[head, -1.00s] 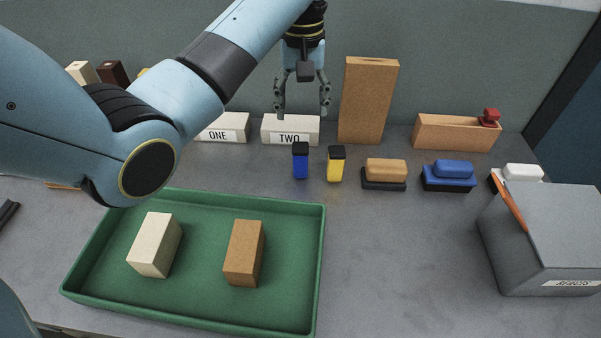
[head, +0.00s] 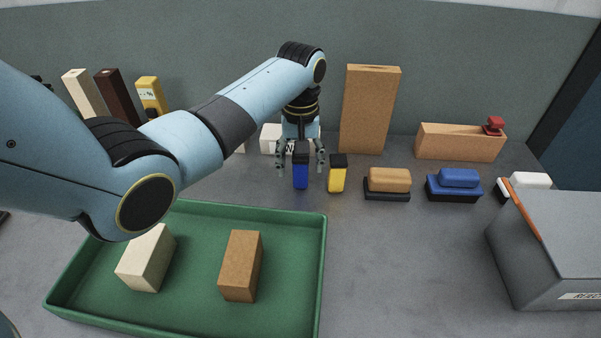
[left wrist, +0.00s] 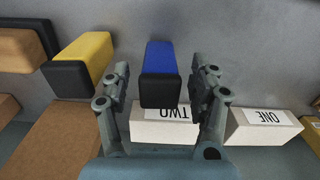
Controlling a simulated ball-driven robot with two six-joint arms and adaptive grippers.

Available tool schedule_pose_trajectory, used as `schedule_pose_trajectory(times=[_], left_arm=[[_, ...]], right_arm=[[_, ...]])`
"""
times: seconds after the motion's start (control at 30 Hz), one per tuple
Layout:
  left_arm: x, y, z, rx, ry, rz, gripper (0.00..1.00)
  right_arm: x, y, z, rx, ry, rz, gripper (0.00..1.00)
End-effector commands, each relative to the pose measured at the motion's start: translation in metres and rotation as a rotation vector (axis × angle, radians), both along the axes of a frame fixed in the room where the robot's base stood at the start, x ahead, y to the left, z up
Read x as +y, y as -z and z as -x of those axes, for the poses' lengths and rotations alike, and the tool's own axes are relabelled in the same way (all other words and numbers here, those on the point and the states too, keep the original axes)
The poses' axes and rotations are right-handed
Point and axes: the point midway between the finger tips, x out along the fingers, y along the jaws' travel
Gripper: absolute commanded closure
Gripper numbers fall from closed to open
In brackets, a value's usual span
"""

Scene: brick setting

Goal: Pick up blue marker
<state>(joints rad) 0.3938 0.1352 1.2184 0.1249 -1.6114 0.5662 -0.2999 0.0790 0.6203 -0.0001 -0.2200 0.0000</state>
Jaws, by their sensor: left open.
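The blue marker (head: 301,172), a short block with a black cap, stands upright on the grey table. My left gripper (head: 305,164) is open, with one finger on each side of the marker in the head view. In the left wrist view the blue marker (left wrist: 160,62) lies between the two open fingers (left wrist: 158,88), black cap toward the camera. A gap shows on its left side; on its right the finger is very close, and I cannot tell if it touches. My right gripper is not in view.
A yellow marker (head: 337,175) stands close to the right. Beyond it are a tan stamp (head: 388,181) and a blue one (head: 458,182). A tall brown block (head: 369,110) and a label block (head: 270,138) stand behind. A green tray (head: 323,262) holds two bricks in front.

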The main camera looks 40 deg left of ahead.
Motion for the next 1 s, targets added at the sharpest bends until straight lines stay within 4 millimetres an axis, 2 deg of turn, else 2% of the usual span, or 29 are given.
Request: schedule_pose_trajectory(times=[0.27, 0.37, 0.73, 1.0], left_arm=[[-0.0002, 0.0056, -0.0001, -0.001, 0.0, -0.001, 0.38], [-0.0002, 0.0054, 0.0, 0.0, 0.0, 0.0, 0.49], [-0.0002, 0.0053, 0.0, 0.0, 0.0, 0.0, 0.97], [-0.0002, 0.004, -0.0004, -0.001, 0.0, 0.0, 0.99]], right_arm=[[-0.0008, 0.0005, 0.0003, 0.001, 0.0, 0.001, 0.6], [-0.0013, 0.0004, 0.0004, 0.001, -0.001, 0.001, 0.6], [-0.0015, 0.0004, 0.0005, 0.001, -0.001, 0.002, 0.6], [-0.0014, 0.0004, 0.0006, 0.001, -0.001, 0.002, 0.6]])
